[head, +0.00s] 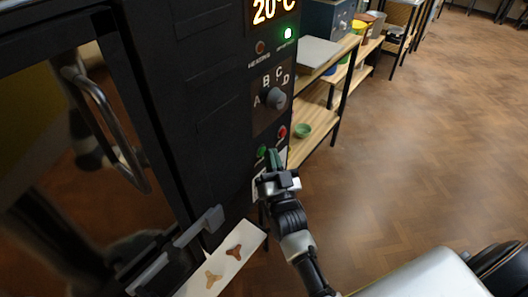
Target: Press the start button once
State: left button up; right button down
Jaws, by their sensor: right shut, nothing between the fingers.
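The black kiln's control panel (259,131) carries a green button (262,151) low on the left and a red button (282,132) above it to the right. No label naming the start button is readable; the green one looks the likelier. My right gripper (273,158) is shut and empty, its fingertips just right of the green button in the picture. I cannot tell whether they touch the panel or the button. My left gripper is not in view.
Above are a knob (276,98) marked A to D, a lit green lamp (288,33) and a display (272,9) reading 20°C. A door handle (112,125) juts out at left. A white board (222,264) sits low in front. Wooden shelves (318,125) stand right; floor beyond is open.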

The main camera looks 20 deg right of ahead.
jog(key=shift+w, duration=0.1)
dwell(0.5)
jog(key=shift+s+d+p, duration=0.35)
jog(key=shift+s+p, duration=0.05)
jog(key=shift+s, duration=0.35)
jog(key=shift+s+d+p, duration=0.3)
jog(key=shift+s+d, duration=0.15)
jog(key=shift+s, duration=0.3)
jog(key=shift+s+d+p, duration=0.25)
jog(key=shift+s+d, duration=0.15)
jog(key=shift+s, duration=0.3)
jog(key=shift+s+d+p, duration=0.3)
jog(key=shift+s+d, duration=0.15)
jog(key=shift+s, duration=0.3)
